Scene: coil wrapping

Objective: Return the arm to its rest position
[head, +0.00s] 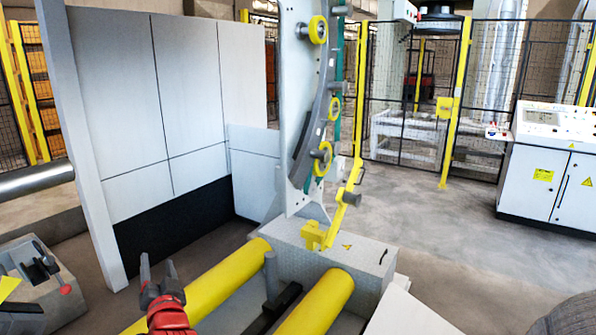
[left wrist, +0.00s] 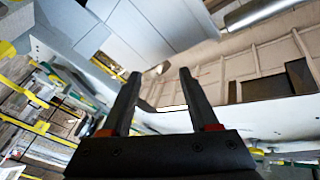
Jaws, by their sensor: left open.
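My left gripper (head: 158,270) stands at the bottom of the head view with its grey fingers spread and pointing up. Its red wrist is below it, in front of the left yellow roller. In the left wrist view the two dark fingers (left wrist: 158,80) are apart, with nothing between them. The fingers touch nothing that I can see. My right gripper is in neither view.
Two yellow rollers (head: 318,305) lie ahead, before a grey plate base (head: 325,258). Above it stands a curved ring frame (head: 318,110) with yellow wheels. Grey panels (head: 120,100) stand left; a control cabinet (head: 550,165) stands right. Open floor (head: 450,235) lies between.

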